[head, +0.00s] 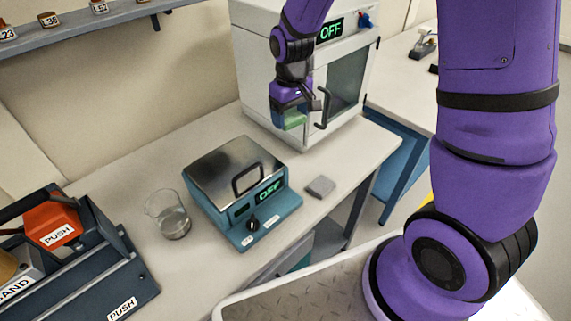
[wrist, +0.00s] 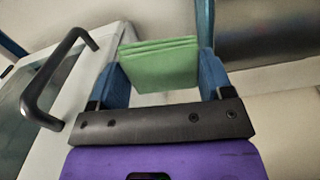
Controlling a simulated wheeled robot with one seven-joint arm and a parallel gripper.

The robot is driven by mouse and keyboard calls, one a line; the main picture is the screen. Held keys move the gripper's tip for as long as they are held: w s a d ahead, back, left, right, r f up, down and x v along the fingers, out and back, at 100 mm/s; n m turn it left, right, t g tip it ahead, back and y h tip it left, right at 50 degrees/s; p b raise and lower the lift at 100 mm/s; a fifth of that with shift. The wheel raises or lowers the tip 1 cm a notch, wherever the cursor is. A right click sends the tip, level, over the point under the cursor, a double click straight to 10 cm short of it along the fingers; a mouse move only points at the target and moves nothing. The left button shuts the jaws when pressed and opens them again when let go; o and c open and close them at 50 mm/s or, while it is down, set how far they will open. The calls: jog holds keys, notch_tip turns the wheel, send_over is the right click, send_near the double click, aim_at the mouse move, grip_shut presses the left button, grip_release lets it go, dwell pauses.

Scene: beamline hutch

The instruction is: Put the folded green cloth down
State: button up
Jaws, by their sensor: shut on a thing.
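The folded green cloth (wrist: 160,66) is held between the two blue fingers of my gripper (wrist: 160,75), as the wrist view shows. The cabinet's dark door handle is close beside my gripper, on the right in the head view and on the left in the wrist view.
The white cabinet (head: 262,70) reads OFF. A hotplate-like teal box (head: 215,170) with a metal lid also reads OFF. A glass beaker (head: 168,215) stands left of it, a small grey folded pad (head: 320,186) right of it. The bench (head: 345,150) is clear near the cabinet's front.

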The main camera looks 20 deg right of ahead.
aim_at(290, 164)
jog(key=shift+f, duration=0.15)
notch_tip(290, 164, down, 17)
jog(key=shift+f, duration=0.2)
dwell(0.6)
jog(key=shift+f, duration=0.2)
jog(key=o, duration=0.9)
notch_tip(290, 164, up, 11)
jog(key=shift+d+f, duration=0.1)
jog(key=shift+d, duration=0.05)
dwell(0.4)
